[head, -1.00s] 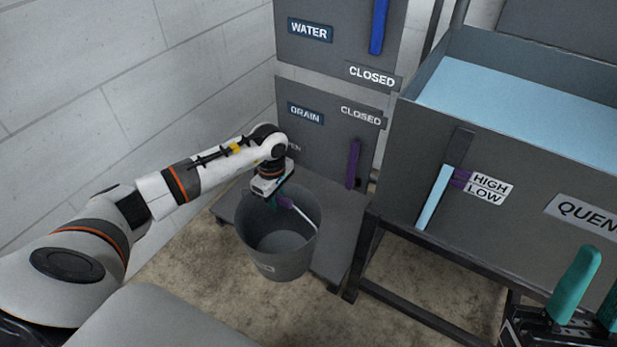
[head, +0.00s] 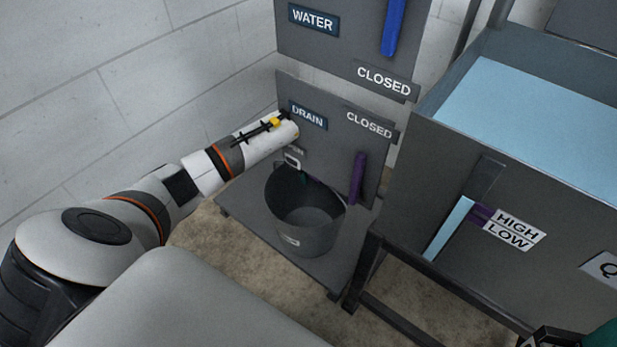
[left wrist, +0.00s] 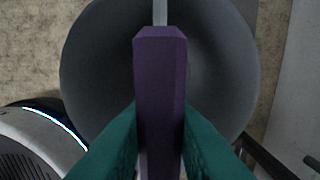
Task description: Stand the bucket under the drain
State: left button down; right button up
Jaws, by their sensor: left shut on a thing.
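The dark grey bucket (head: 318,240) is upright over the low grey platform (head: 262,238), in front of the panel marked DRAIN (head: 308,116). I cannot tell whether its base touches the platform. In the left wrist view the bucket (left wrist: 90,70) looks empty, and my left gripper (left wrist: 160,130) is shut on the purple grip (left wrist: 160,75) of its handle. The drain outlet itself is not clear to see. Only a sliver of my right gripper (head: 604,335) shows at the bottom right.
A purple lever (head: 358,178) hangs by the drain's CLOSED sign (head: 369,124). A blue lever (head: 393,27) is on the WATER panel above. A grey tank (head: 440,150) of pale blue liquid stands on a dark frame at the right. A block wall (head: 120,90) bounds the left.

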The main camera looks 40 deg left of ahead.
pick_arm(q)
jog(key=shift+s+f+b, duration=0.15)
jog(key=shift+f+b, duration=0.45)
jog(key=shift+f, duration=0.25)
jog(key=shift+f+b, duration=0.4)
jog(key=shift+f, duration=0.1)
jog(key=shift+f, duration=0.1)
jog(key=c, duration=1.3)
grip_release()
